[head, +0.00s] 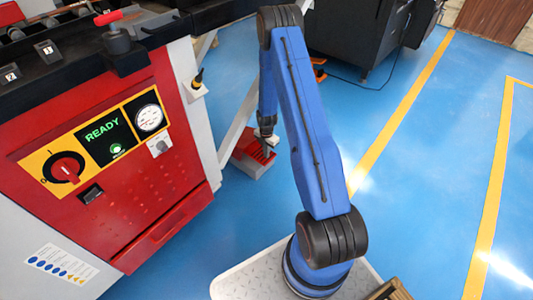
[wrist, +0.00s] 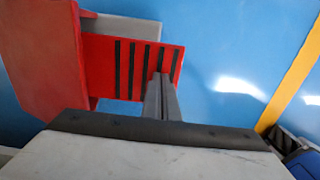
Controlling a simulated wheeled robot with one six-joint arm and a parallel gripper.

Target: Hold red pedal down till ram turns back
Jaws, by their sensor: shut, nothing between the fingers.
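The red pedal (head: 258,150) sits low on the floor beside the bender, in a grey and red housing. In the wrist view the pedal (wrist: 110,65) is a red plate with several black grip stripes. My gripper (wrist: 162,80) is shut and empty, its fingertips over the right part of the pedal plate. In the head view my gripper (head: 268,143) points down at the pedal and partly covers it. Whether the tips touch the pedal, or how far it is pressed, I cannot tell. The bender's display (head: 103,133) reads READY in green. I cannot make out the ram.
The bender's red cabinet (head: 150,190) fills the left, with a red selector knob (head: 68,168) and a round gauge (head: 149,117). The pedal's red side wall (wrist: 45,60) stands left of the plate. Blue floor with yellow lines (head: 400,100) is open to the right.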

